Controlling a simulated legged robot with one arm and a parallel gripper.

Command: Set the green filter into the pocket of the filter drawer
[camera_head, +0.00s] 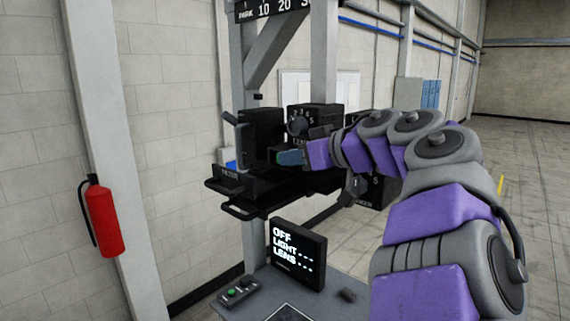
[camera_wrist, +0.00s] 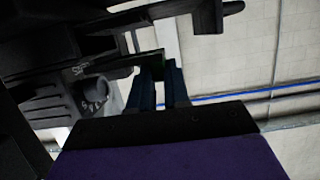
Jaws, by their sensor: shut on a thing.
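The filter drawer (camera_head: 222,184), a black tray with a front handle and a label reading FILTER, stands out from the black machine in the head view. My gripper (camera_head: 281,157) is just right of the drawer and a little above its level. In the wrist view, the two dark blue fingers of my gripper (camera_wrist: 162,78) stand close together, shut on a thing. Only a dark greenish sliver of it, seemingly the green filter (camera_wrist: 166,59), shows between the fingertips. The rest of the filter is hidden, and the drawer's pocket cannot be made out.
A second black handled tray (camera_head: 255,209) sits just below the filter drawer. A black housing (camera_head: 262,132) and a dial box (camera_head: 312,119) stand above and behind. A display (camera_head: 299,254) reading OFF, LIGHT, LENS stands on the grey table below. A red extinguisher (camera_head: 102,217) hangs at left.

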